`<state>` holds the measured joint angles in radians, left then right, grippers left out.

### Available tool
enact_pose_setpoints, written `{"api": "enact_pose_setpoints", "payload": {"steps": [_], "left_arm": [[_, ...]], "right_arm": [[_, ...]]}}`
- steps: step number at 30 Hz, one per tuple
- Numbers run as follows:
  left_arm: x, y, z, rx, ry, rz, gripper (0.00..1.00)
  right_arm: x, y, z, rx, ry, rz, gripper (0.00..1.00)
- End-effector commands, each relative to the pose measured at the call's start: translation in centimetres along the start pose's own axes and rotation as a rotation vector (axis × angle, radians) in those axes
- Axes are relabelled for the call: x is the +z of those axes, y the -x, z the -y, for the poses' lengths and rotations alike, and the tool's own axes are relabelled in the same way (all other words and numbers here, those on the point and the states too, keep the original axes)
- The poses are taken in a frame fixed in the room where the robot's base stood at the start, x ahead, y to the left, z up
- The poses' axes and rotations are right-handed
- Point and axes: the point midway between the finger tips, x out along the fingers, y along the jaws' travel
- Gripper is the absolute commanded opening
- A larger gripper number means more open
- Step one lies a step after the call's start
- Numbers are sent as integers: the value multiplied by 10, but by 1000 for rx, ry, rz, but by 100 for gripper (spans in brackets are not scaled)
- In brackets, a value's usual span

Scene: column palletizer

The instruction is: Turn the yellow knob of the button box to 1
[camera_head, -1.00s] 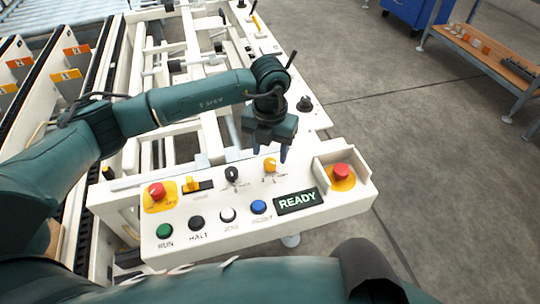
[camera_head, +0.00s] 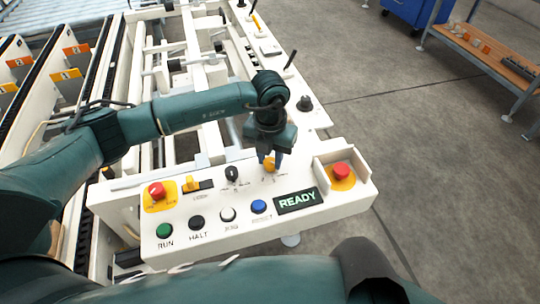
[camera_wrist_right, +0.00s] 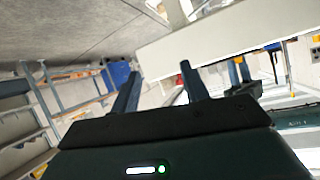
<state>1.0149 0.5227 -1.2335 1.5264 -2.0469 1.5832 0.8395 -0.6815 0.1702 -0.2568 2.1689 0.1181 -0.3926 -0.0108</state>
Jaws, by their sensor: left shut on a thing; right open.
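The white button box (camera_head: 309,211) stands at the front of the machine. Its yellow knob (camera_head: 269,164) is near the right part of the panel, left of a red mushroom button. My left gripper (camera_head: 271,161) points down from above and is shut on the yellow knob, one finger on each side. The fingers hide part of the knob, and its markings are too small to read. My right gripper (camera_wrist_right: 158,85) is open and empty in the right wrist view, its two fingers apart.
A black knob (camera_head: 232,173) and a yellow switch (camera_head: 191,184) sit left of the yellow knob. Red mushroom buttons (camera_head: 342,170) (camera_head: 157,190) stand at both ends. Push buttons (camera_head: 197,222) and a READY display (camera_head: 297,201) line the front. Open floor (camera_head: 440,180) lies to the right.

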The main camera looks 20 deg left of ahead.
Motion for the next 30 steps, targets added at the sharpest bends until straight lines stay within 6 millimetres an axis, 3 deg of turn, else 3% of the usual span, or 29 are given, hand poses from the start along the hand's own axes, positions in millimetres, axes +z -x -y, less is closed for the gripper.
{"api": "enact_pose_setpoints", "payload": {"steps": [4, 14, 30], "left_arm": [[0, 0, 0, 0, 0, 0, 6], [0, -1, 0, 0, -58, 1, 6], [0, -2, 0, 0, -472, 2, 6]], "right_arm": [[0, 0, 0, 0, 0, 0, 45], [4, -3, -1, -2, -5, -2, 45], [10, -6, -5, 1, -26, -66, 45]]}}
